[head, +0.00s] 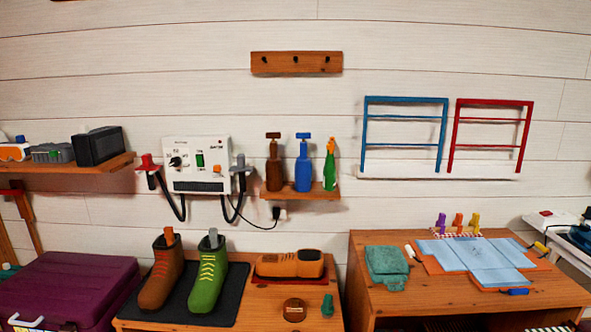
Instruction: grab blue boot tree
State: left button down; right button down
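A blue upright object with a T-shaped top (303,172) stands on the small wooden wall shelf (300,195). It is the only blue thing here that looks like a boot tree. A brown object of the same shape (274,170) stands to its left, and a green bottle (330,168) stands to its right. The blue one appears upright and apart from both. Neither of my grippers is in view.
Below, a wooden cabinet (262,300) bears a brown boot (162,275) and a green boot (208,282) on a dark mat, and a brown shoe (290,264). A white control box (197,163) with hoses hangs left of the shelf. Blue and red racks (403,143) hang right.

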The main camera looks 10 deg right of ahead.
aim_at(303, 164)
jog(key=z, duration=0.75)
jog(key=i+j+z, duration=0.1)
jog(key=z, duration=0.25)
jog(key=i+j+z, duration=0.2)
jog(key=z, duration=0.15)
jog(key=i+j+z, duration=0.15)
jog(key=z, duration=0.2)
jog(key=i+j+z, duration=0.15)
jog(key=j, duration=0.15)
jog(key=i+j+z, duration=0.1)
jog(key=j, duration=0.2)
jog(key=i+j+z, duration=0.15)
jog(key=j, duration=0.6)
jog(key=i+j, duration=0.1)
jog(key=j, duration=0.25)
